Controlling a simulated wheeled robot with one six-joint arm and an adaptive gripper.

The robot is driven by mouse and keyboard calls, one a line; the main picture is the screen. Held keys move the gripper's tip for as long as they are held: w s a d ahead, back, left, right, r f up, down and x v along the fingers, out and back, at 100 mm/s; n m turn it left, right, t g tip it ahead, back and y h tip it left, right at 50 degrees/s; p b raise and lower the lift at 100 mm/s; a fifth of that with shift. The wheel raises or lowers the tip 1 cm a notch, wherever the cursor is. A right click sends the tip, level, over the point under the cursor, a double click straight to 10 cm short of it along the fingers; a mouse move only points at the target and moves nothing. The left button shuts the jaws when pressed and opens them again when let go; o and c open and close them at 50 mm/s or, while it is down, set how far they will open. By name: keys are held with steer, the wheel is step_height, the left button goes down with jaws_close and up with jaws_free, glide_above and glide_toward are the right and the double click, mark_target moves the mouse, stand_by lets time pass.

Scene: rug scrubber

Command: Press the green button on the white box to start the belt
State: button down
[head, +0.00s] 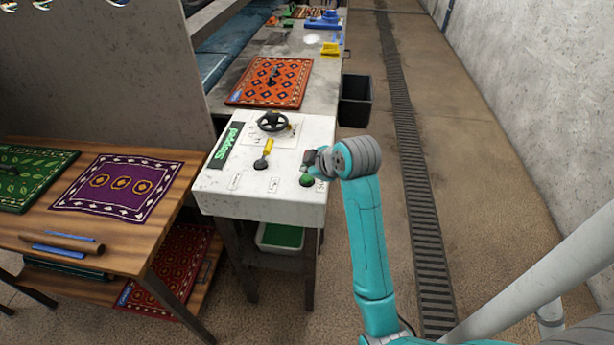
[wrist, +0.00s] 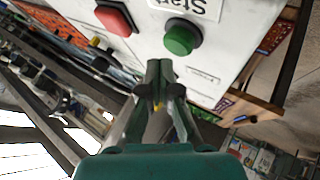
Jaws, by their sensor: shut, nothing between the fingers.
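The green button (head: 306,180) sits at the box's front right corner, beside a "Start" label. In the wrist view the green button (wrist: 180,38) is round and raised, just beyond and slightly right of my fingertips. My gripper (wrist: 160,72) is shut and empty. Its tips appear apart from the button; the exact gap is unclear. In the head view my gripper is partly hidden by my wrist, over the box's right edge.
A red button (wrist: 115,17) is left of the green one. The box also bears a black handwheel (head: 272,122) and a yellow-handled lever (head: 267,150). An orange rug (head: 270,80) lies on the belt table behind. A black bin (head: 355,100) stands right; the floor there is clear.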

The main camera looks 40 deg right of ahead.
mark_target(308, 178)
steer(key=shift+f, duration=0.15)
steer(key=shift+f, duration=0.3)
steer(key=shift+f, duration=0.5)
stand_by(1.3)
steer(key=shift+r, duration=0.95)
steer(key=shift+r, duration=0.15)
steer(key=shift+r, duration=2.4)
